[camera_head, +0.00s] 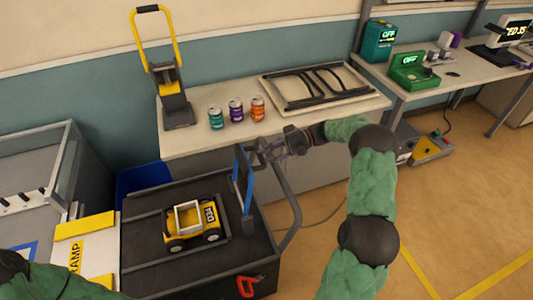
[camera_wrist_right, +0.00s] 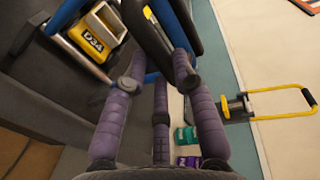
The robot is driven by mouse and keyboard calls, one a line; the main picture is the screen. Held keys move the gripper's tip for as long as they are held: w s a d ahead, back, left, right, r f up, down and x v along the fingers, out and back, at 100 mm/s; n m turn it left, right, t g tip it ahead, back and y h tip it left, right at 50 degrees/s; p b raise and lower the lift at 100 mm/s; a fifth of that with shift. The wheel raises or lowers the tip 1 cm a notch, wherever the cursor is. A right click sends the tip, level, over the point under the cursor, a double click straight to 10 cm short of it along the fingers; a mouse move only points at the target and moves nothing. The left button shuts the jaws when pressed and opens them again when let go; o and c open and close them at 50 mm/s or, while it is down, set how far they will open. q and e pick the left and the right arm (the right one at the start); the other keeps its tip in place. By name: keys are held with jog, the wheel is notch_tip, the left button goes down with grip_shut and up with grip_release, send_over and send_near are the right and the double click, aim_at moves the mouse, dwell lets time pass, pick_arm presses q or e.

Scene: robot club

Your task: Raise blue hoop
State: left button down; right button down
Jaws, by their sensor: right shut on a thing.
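The blue hoop (camera_head: 249,190) stands upright on a dark base on the black cart top, beside a small yellow vehicle (camera_head: 192,222). It is seen nearly edge-on in the head view. My right gripper (camera_head: 265,150) is at the hoop's upper part, coming from the right. In the wrist view, the fingers of my right gripper (camera_wrist_right: 155,75) close around a dark bar, with blue parts of the hoop (camera_wrist_right: 64,14) showing beside them. The exact contact is partly hidden by the fingers. Only part of my left arm shows at the lower left; its gripper is out of view.
A dark curved rail (camera_head: 291,195) rises at the cart's right edge, close below my right gripper. A red clip-like piece (camera_head: 246,285) lies at the cart's front.

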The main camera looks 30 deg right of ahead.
jog(key=shift+s+a+f, duration=0.1)
jog(key=shift+a+f, duration=0.1)
jog(key=shift+f, duration=0.3)
jog(key=shift+s+a+f, duration=0.1)
jog(key=shift+a+f, duration=0.05)
jog(key=shift+f, duration=0.3)
jog(key=c, duration=1)
grip_release()
jog(key=shift+w+f, duration=0.1)
jog(key=shift+w, duration=0.05)
jog(key=shift+d+r, duration=0.1)
jog(key=shift+r, duration=0.2)
jog(key=shift+d, duration=0.1)
jog(key=v, duration=1.2)
jog(key=shift+w+r, duration=0.1)
jog(key=shift+w, duration=0.05)
